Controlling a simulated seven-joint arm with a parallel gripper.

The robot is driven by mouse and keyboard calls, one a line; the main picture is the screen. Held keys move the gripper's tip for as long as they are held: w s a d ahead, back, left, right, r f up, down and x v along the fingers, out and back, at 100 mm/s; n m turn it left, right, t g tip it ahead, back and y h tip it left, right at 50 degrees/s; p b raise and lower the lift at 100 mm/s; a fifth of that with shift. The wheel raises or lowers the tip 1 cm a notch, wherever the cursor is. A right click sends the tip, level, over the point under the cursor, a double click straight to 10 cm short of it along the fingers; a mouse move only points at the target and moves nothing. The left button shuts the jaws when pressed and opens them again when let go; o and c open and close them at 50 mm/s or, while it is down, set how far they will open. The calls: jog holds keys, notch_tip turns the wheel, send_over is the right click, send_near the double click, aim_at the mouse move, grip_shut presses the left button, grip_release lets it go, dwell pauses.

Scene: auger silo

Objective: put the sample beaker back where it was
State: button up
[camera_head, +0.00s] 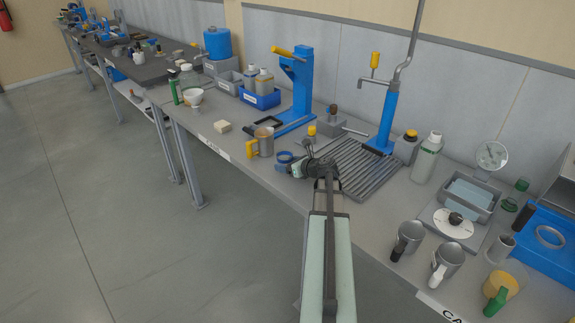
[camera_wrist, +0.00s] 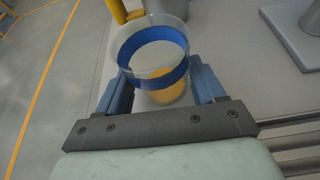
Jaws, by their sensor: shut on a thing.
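The sample beaker (camera_wrist: 152,50) is a clear round vessel with a blue band and something yellow-orange low inside. In the wrist view it stands between the two blue fingers of my gripper (camera_wrist: 160,84), which is shut on it. In the head view my gripper (camera_head: 288,163) is near the bench's front edge, and the beaker's blue band (camera_head: 285,156) shows there, the rest mostly hidden by the fingers. The beaker looks about upright. I cannot tell whether its base touches the bench.
A steel mug with a yellow handle (camera_head: 265,141) stands close left of the beaker. A ribbed grey drain tray (camera_head: 362,168) lies to the right, a blue press stand (camera_head: 298,90) behind. Several mugs (camera_head: 409,236) stand front right. Bare bench (camera_head: 215,138) shows further left.

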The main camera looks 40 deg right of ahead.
jog(key=shift+f, duration=0.15)
jog(key=o, duration=1.3)
jog(key=shift+s+r, duration=0.3)
jog(key=v, duration=1.1)
jog(key=shift+s+r, duration=0.1)
jog(key=shift+s, duration=0.1)
